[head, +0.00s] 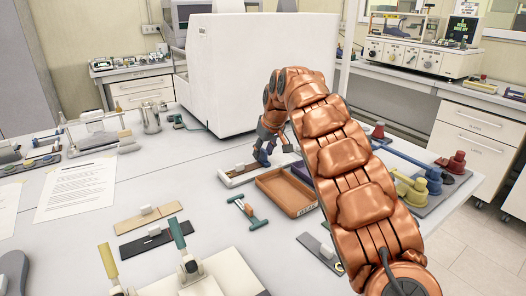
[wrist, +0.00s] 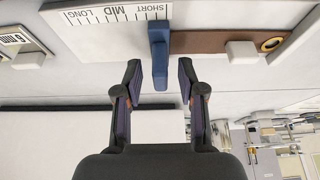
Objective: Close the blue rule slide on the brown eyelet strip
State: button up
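The brown eyelet strip (wrist: 213,42) lies across the top of the wrist view, with a round brass eyelet near its right end. The blue rule slide (wrist: 158,45) stands at the strip's left end, beside a white scale (wrist: 105,17) marked SHORT, MID and LONG. My gripper (wrist: 160,72) is open, with one finger on each side of the slide's near end and visible gaps to both. In the head view, my gripper (head: 267,150) is down at the strip (head: 235,174), where my arm and wrist hide part of it.
A pale block (wrist: 241,50) sits on the strip, right of the slide. In the head view, an empty brown tray (head: 286,192) lies close in front. A green-handled tool (head: 248,212) lies to its left. A large white machine (head: 262,75) stands behind.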

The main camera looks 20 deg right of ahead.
jog(key=shift+r, duration=0.15)
jog(key=v, duration=1.1)
jog(key=shift+s+r, duration=0.25)
jog(key=shift+r, duration=0.05)
jog(key=s+a+f+m+g+p, duration=0.1)
jog(key=s+f+g+p, duration=0.1)
jog(key=s, duration=1.4)
jog(key=s+a+f+m+g+h+p, duration=0.1)
jog(key=s+p, duration=0.4)
jog(key=s, duration=1.2)
jog(key=s+a+f+m+g+p, duration=0.1)
jog(key=s+a+f+g+p, duration=0.2)
jog(key=s, duration=1.4)
jog(key=shift+s+f+m, duration=0.2)
jog(key=shift+f+m, duration=0.1)
jog(key=shift+f, duration=0.65)
